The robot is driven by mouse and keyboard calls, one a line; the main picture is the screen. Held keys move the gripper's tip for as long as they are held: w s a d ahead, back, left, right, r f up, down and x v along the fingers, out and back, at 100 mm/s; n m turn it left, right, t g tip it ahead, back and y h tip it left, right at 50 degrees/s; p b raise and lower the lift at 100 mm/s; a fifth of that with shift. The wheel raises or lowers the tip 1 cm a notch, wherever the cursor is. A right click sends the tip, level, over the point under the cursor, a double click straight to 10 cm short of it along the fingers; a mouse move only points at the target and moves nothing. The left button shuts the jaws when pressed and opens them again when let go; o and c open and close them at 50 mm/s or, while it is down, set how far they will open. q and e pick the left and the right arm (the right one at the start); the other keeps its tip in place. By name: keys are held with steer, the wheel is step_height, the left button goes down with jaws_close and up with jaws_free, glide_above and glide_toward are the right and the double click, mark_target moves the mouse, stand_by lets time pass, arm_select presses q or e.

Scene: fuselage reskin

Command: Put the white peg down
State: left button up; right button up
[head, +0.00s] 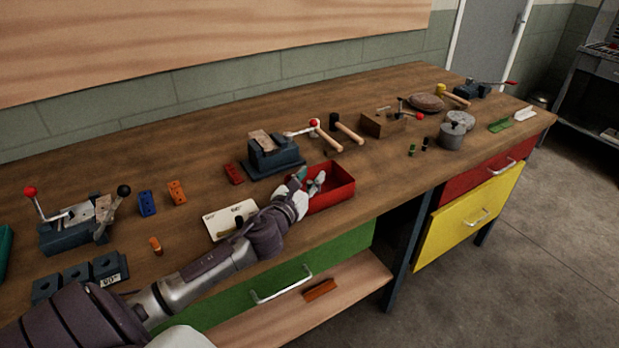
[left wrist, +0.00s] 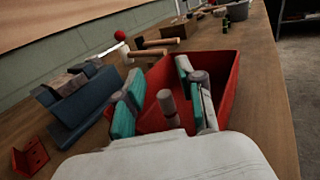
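My left gripper (head: 309,180) is over the red bin (head: 340,198) on the workbench. In the left wrist view its two teal-padded fingers (left wrist: 160,78) are spread wide, one at the bin's left side and one inside the bin's outline. A pale grey peg (left wrist: 167,106), likely the white peg, stands between the fingers with a visible gap on both sides. Its lower end is hidden by my gripper body, so I cannot tell what it rests on. I cannot pick the peg out clearly in the head view. My right gripper is not in view.
A blue clamp fixture (head: 274,156) and a red block (head: 233,174) stand left of the bin. A white card (head: 229,220) lies near my forearm. Mallets (head: 345,128) lie behind the bin.

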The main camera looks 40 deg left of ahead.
arm_select(q)
steer(key=shift+r, duration=0.1)
steer(key=shift+r+p, duration=0.55)
steer(key=shift+r, duration=0.15)
steer(key=s, duration=0.3)
steer(key=s+d+b, duration=0.1)
steer(key=s, duration=0.3)
steer(key=s+d, duration=0.1)
steer(key=s, duration=0.3)
steer(key=shift+s+f+b, duration=0.1)
steer(key=shift+f+b, duration=0.15)
steer(key=shift+b, duration=0.05)
steer(key=shift+s+r, duration=0.1)
steer(key=shift+s, duration=0.25)
